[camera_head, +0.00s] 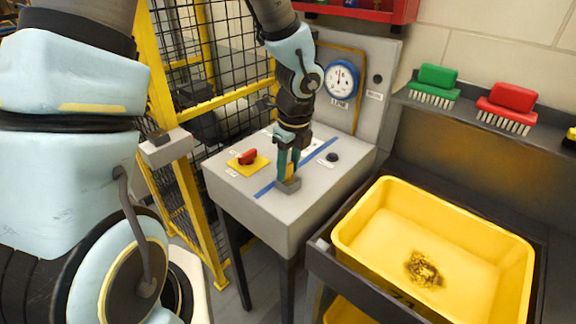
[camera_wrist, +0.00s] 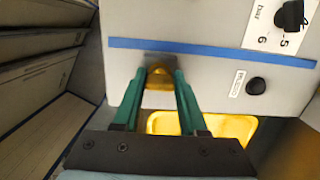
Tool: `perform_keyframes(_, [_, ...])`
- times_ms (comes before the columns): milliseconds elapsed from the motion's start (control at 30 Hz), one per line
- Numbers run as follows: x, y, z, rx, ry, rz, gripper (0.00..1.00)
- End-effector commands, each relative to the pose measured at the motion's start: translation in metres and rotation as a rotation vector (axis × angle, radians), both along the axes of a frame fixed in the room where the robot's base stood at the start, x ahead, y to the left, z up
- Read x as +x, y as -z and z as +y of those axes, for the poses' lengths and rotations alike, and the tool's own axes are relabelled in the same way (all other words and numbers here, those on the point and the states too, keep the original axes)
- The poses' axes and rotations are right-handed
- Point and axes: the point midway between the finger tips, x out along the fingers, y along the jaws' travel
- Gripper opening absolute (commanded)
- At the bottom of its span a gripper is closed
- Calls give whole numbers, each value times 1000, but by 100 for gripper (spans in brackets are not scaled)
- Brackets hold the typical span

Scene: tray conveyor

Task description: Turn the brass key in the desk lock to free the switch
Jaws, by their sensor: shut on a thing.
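The brass key (camera_wrist: 160,80) sits between my gripper's green fingers in the wrist view, its bow at the tips. My gripper (camera_head: 288,172) points down at the desk's front part and is shut on the key. The key's shaft and its exact angle are hidden. A small grey lock block (camera_head: 290,186) is at the fingertips; its grey face also shows in the wrist view (camera_wrist: 160,59). The red switch (camera_head: 248,156) is on a yellow plate at the desk's left. The grey desk (camera_head: 265,217) carries a blue stripe.
A black button (camera_head: 332,157) is right of my gripper. A gauge panel (camera_head: 360,60) stands behind. A yellow tray (camera_head: 480,285) with a dark stain lies at the right, below a shelf with green (camera_head: 438,76) and red (camera_head: 512,97) brushes. Yellow-framed mesh fencing (camera_head: 225,80) is at the left.

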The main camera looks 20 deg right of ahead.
Motion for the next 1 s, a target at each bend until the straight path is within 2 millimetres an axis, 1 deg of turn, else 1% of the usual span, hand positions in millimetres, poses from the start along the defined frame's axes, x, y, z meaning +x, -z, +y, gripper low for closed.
perform_keyframes(33, [0, 0, 0, -1, 0, 0, 44])
perform_keyframes(300, [0, 0, 0, 0, -1, 0, 74])
perform_keyframes(333, [0, 0, 0, 0, -1, 0, 77])
perform_keyframes(567, [0, 0, 0, 0, -1, 0, 77])
perform_keyframes(667, [0, -4, -1, -2, -3, -2, 77])
perform_keyframes(767, [0, -16, -2, -4, -3, -4, 77])
perform_keyframes(1000, [-5, -63, -4, -3, -4, -5, 77])
